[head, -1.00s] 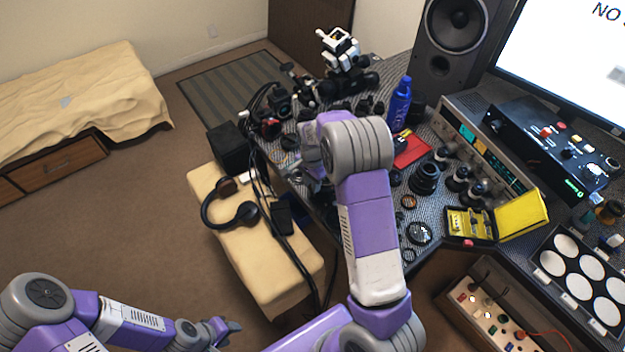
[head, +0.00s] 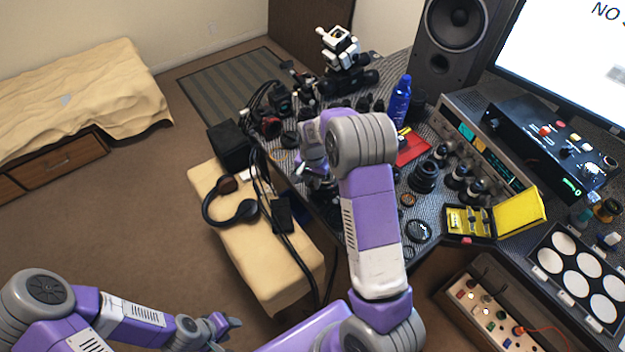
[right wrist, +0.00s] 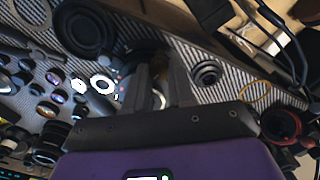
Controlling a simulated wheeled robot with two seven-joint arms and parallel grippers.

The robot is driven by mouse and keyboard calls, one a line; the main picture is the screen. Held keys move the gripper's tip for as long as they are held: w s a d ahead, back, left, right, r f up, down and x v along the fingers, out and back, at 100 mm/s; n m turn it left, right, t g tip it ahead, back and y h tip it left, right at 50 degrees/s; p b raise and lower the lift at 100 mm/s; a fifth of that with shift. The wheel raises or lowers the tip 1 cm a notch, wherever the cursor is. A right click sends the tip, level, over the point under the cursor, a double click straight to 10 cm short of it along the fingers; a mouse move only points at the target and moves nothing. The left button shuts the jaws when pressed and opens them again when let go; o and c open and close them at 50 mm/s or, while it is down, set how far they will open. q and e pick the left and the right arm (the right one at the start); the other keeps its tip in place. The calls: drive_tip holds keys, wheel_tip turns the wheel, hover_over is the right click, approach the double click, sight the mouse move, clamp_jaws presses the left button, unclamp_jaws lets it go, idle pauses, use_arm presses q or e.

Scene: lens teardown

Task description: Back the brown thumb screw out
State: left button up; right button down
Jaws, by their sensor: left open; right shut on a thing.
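My right gripper (right wrist: 160,85) reaches down at the near left edge of the desk, its fingers a short way apart. It is shut on a small part that is mostly hidden between the fingers; only a pale, shiny bit (right wrist: 158,98) shows. I cannot make out whether this is the brown thumb screw. In the head view my right gripper (head: 304,170) is partly covered by my purple forearm. A dark, round brownish shape (right wrist: 148,50) lies just beyond the fingertips, blurred in shadow. My left gripper (head: 228,330) is open and empty, low over the floor, far from the desk.
Lenses (head: 424,177), rings and small parts crowd the desk around my right arm. Black cables and headphones (head: 232,208) lie on the beige bench (head: 270,270) beside it. A blue bottle (head: 400,100) and a yellow case (head: 520,212) stand further right.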

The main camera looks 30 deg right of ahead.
sight(312, 184)
drive_tip(key=c, duration=1.2)
unclamp_jaws()
drive_tip(key=shift+r, duration=0.1)
wheel_tip(312, 184, up, 7)
drive_tip(key=shift+r+p, duration=0.2)
drive_tip(key=shift+p, duration=0.6)
